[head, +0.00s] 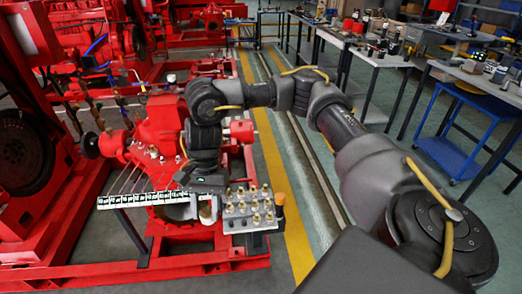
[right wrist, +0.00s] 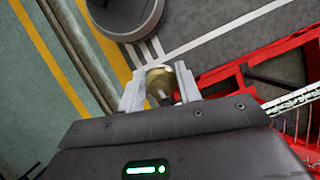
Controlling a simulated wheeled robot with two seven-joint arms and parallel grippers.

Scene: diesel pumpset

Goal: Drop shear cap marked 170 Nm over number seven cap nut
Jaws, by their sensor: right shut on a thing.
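My right gripper (head: 208,212) hangs between the white numbered strip and the cap tray in the head view. In the right wrist view, its two pale fingers (right wrist: 159,88) are shut on a rounded brass cap (right wrist: 160,80). No torque marking is legible on this cap, so I cannot tell its value. A red pump casing (head: 160,130) stands behind and left of the gripper, with small studs or nuts (head: 152,153) on it. Which is number seven I cannot make out. My left gripper is not in view.
A light tray (head: 232,226) holds several brass caps just right of the gripper. A strip of white numbered tags (head: 130,200) runs to the left. A red base frame (head: 200,262) lies below. Workbenches (head: 375,58) stand at the right, beyond a clear aisle.

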